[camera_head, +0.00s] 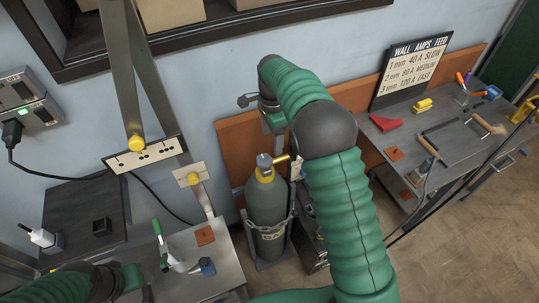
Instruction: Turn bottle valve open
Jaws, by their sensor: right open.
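The gas bottle (267,205) is a grey cylinder with a yellowish shoulder. It stands upright in a rack against the wall. Its valve (264,162) is a grey knob on top, with a brass fitting pointing right. My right gripper (274,121) hangs above the valve, open and apart from it. My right arm's green sleeve covers much of the middle and hides what is right of the bottle. My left arm enters at the bottom left. A green end piece of my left gripper (132,278) shows there, but its fingers cannot be made out.
A metal table (215,262) with a green-handled tool stands left of the bottle. A workbench (455,140) with tools and a "WALL AMPS FEED" sign (411,70) is at right. A slotted metal plate (145,155) hangs at left. Open floor (475,245) lies at lower right.

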